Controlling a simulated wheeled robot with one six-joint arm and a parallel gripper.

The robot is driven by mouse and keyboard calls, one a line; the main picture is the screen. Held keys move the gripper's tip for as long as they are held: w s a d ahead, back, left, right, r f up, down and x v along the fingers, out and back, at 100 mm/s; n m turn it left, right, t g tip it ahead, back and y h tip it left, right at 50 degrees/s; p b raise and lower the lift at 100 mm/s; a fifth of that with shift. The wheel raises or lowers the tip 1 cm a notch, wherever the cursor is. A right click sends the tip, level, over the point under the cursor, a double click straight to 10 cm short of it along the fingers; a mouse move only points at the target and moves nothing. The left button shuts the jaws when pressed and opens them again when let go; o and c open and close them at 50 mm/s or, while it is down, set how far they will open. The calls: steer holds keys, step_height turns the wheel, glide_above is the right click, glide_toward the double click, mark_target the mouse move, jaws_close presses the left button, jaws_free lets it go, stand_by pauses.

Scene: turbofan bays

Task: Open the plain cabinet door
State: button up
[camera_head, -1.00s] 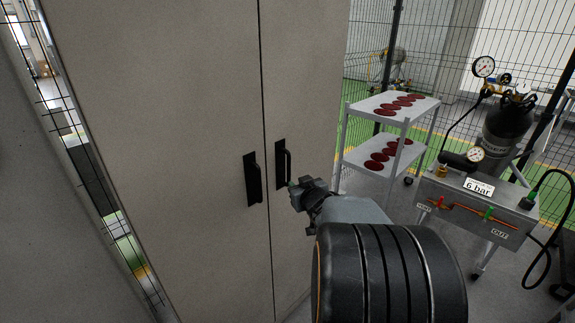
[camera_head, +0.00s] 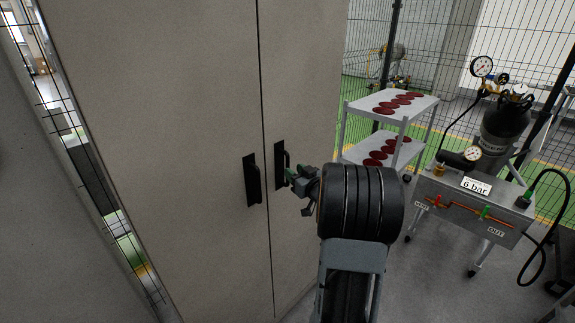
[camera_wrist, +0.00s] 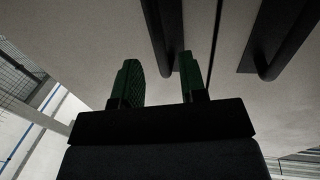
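The plain cabinet is tall and grey-beige, with a left door (camera_head: 160,130) and a right door (camera_head: 305,90); both look closed along a dark seam. Each door has a black upright handle: the left handle (camera_head: 252,180) and the right handle (camera_head: 280,166). My gripper (camera_head: 290,174) is at the right handle, from its right side. In the wrist view my gripper (camera_wrist: 160,78) has two green fingers standing apart. The right handle (camera_wrist: 162,30) shows just beyond and between their tips, close to one finger; contact cannot be told. The left handle (camera_wrist: 270,45) is off to the side.
A grey shelf cart (camera_head: 400,112) with dark red discs stands right of the cabinet. A gas cart (camera_head: 470,208) with gauges, a black cylinder and a hose stands further right. Wire fencing is behind. Grey floor (camera_head: 430,275) lies clear between my arm and the gas cart.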

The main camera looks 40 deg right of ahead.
steer(key=shift+w+p, duration=0.35)
steer(key=shift+w, duration=1.95)
jaws_close()
